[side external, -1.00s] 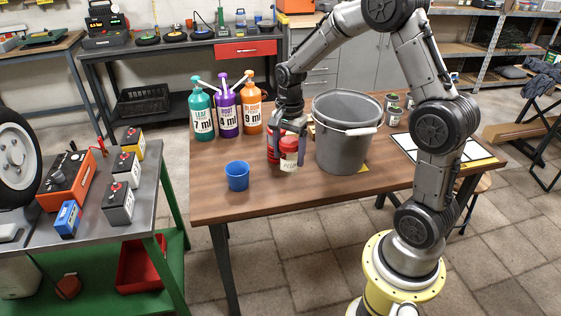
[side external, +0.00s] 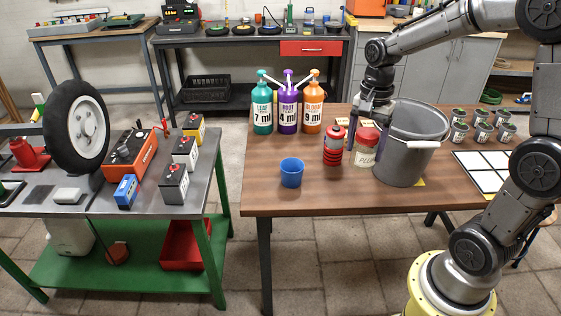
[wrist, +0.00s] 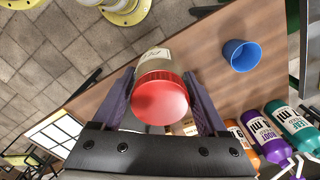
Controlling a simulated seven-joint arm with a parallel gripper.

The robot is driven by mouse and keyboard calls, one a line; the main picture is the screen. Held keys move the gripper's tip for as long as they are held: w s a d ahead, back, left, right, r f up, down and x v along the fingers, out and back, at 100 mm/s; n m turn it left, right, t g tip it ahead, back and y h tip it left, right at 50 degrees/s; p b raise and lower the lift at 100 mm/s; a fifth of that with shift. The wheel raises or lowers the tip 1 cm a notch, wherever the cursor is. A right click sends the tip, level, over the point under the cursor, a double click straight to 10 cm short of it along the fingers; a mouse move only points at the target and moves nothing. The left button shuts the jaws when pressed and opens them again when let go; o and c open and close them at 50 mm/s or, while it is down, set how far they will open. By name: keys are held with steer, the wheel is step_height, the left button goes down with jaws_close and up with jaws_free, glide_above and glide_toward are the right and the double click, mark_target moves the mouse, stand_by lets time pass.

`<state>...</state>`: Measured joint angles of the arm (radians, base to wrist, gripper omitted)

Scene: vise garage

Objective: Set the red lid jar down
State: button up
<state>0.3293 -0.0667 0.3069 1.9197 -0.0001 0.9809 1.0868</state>
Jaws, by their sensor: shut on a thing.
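The red lid jar (side external: 364,149) is a small clear jar with a pale label and a red lid. It is upright, just left of the grey bucket (side external: 408,157) and right of a red can (side external: 333,146). My gripper (side external: 365,128) comes down from above and is shut on the jar. In the wrist view the jar (wrist: 160,98) is between the two fingers of my gripper (wrist: 160,88), its red lid facing the camera. I cannot tell whether its base touches the wooden table (side external: 300,203).
A blue cup (side external: 291,172) stands front left. Several small cans (side external: 482,126) and a white gridded board (side external: 487,172) are right of the bucket. The front of the table is clear.

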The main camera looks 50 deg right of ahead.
steer(key=w+r+n, duration=0.1)
steer(key=w+n, duration=0.2)
steer(key=w, duration=0.8)
steer(key=shift+n, duration=0.5)
steer(key=shift+w+a+f, duration=0.1)
steer(key=shift+w+f, duration=2.2)
steer(key=shift+w, duration=1)
steer(key=shift+w+a+f, duration=0.1)
steer(key=shift+w+f, duration=2.15)
steer(key=shift+w, duration=1.1)
steer(key=shift+w+a+f, duration=0.1)
steer(key=shift+w+f, duration=2.2)
steer(key=shift+w, duration=1)
steer(key=shift+f, duration=1.35)
steer(key=shift+f, duration=0.15)
steer(key=o, duration=1.4)
steer(key=shift+s, duration=0.1)
